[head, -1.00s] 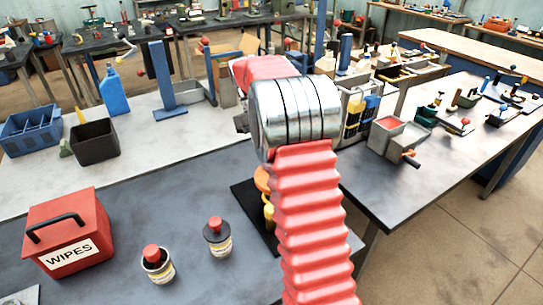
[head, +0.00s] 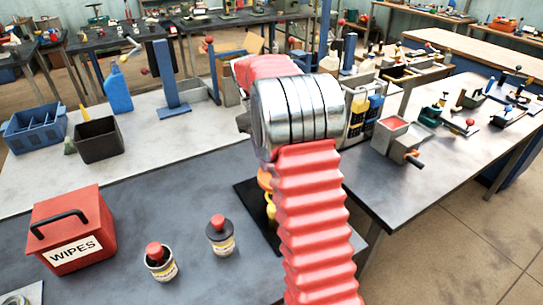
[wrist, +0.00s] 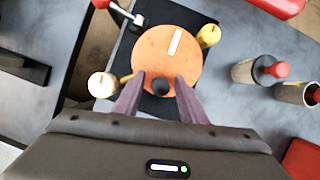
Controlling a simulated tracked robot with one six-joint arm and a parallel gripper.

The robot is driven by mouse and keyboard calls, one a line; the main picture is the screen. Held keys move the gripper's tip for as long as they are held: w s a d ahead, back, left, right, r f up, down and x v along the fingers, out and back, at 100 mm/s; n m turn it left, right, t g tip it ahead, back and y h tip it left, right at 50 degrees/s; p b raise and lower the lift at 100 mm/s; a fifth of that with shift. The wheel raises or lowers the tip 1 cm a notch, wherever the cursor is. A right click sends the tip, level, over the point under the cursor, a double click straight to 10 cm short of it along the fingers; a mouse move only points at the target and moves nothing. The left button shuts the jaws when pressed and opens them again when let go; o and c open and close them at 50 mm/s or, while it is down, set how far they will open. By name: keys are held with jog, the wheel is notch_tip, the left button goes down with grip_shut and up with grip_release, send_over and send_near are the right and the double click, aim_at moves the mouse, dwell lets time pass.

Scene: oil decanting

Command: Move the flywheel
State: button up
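The flywheel seems to be the orange disc (wrist: 166,55) with a white stripe, seen from above in the wrist view on a black base plate (wrist: 122,53). A black round knob (wrist: 160,87) shows at its near edge. My gripper (wrist: 160,80) is over that near edge with its two fingers apart, one on each side of the knob. No clear contact with the knob or disc shows. In the head view my red arm hides most of the disc; only a sliver of orange (head: 264,178) shows beside it.
Yellow parts (wrist: 209,36) flank the disc. Two red-capped bottles (head: 220,236) (head: 160,261) and a red WIPES box (head: 70,230) stand left on the dark bench. A blue crate (head: 35,129) and black bin (head: 98,141) stand farther back. Bench between bottles and base plate is clear.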

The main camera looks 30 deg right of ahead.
jog(key=d+v, duration=0.1)
jog(key=v, duration=1.2)
jog(key=shift+a+r, duration=0.3)
jog(key=shift+a, duration=0.2)
dwell(0.4)
